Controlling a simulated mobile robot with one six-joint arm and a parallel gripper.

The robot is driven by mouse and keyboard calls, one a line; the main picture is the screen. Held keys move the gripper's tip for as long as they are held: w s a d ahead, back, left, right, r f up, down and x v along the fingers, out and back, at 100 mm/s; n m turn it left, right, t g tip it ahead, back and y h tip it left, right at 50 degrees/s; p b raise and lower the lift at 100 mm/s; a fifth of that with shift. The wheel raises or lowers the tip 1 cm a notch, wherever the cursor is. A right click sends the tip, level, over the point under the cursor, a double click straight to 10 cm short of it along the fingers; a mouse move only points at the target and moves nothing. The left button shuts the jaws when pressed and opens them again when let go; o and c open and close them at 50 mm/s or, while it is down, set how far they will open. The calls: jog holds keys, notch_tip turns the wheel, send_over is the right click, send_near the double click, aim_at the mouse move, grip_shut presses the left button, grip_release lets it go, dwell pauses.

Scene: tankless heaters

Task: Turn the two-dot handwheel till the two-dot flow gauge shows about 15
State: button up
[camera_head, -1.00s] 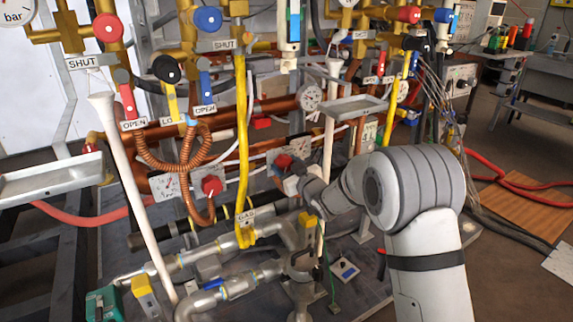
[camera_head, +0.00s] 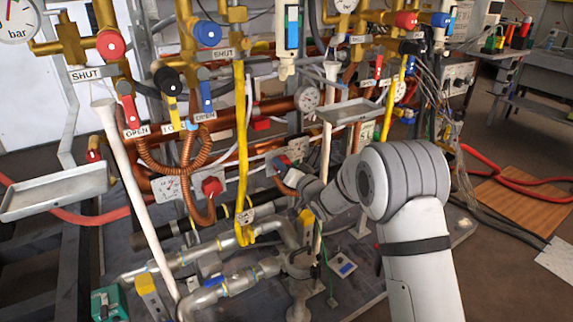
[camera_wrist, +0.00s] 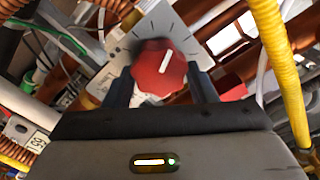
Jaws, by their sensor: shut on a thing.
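A red knob-like handwheel (camera_wrist: 159,68) with a white pointer line sits in front of a pale plate with dark tick marks (camera_wrist: 150,30) in the wrist view. My gripper (camera_wrist: 162,84) has one finger on each side of it and is shut on it. The white line points up and slightly right. In the head view this red handwheel (camera_head: 283,162) is small, beside my gripper (camera_head: 290,174), which partly covers its plate (camera_head: 297,150). I cannot make out any dot marks or flow-gauge reading.
A second red knob (camera_head: 212,187) sits beside a white dial plate (camera_head: 168,189) on the left. A yellow hose (camera_head: 241,130), copper coils (camera_head: 175,157) and a white pipe (camera_head: 133,190) crowd the area. A metal tray (camera_head: 348,113) stands above my wrist.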

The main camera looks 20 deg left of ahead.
jog(key=shift+r+m, duration=0.1)
jog(key=shift+m, duration=0.4)
jog(key=o, duration=1)
jog(key=shift+c, duration=0.2)
jog(key=p+v, duration=0.1)
jog(key=v, duration=0.7)
jog(key=shift+p, duration=0.35)
